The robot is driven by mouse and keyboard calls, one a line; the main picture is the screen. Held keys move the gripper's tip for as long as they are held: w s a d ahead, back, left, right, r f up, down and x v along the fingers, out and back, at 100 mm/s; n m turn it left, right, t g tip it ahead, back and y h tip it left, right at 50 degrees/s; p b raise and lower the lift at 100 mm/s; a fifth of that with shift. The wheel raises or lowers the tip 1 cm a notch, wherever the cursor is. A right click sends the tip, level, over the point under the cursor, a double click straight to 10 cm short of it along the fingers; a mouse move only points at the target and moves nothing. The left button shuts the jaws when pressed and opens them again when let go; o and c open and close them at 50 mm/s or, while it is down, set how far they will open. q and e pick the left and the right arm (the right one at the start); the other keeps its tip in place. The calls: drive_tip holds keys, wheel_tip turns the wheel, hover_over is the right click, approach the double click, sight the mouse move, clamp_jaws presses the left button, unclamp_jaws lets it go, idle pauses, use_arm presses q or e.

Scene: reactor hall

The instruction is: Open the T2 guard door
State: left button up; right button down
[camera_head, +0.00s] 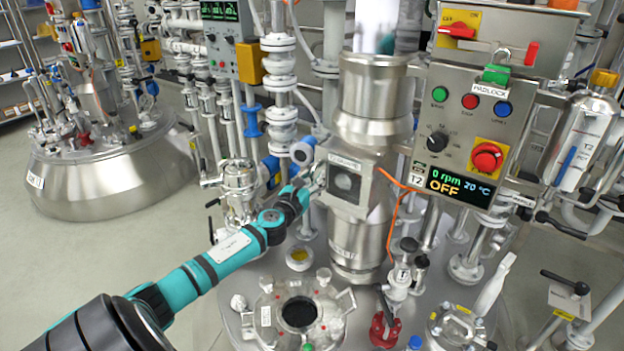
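The guard door (345,184) is a steel square front with a dark window, on the steel column in the middle of the head view. It appears closed, lying flush against its housing. A small label sits on its upper edge. My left arm reaches in from the lower left. My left gripper (314,178) is at the door's left edge, close to or touching it. Its fingers are small and partly hidden, so I cannot tell whether they are open or hold anything. My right gripper is not in view.
The T2 control panel (466,135) at the right reads 0 rpm, 20 °C and OFF. A green padlock (496,75) hangs above it. An open round port (300,313) and a red clamp (385,329) lie below the door. Pipes (281,90) crowd the left side.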

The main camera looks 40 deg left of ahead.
use_arm(q)
drive_tip(key=shift+w, duration=0.15)
clamp_jaws()
idle(0.5)
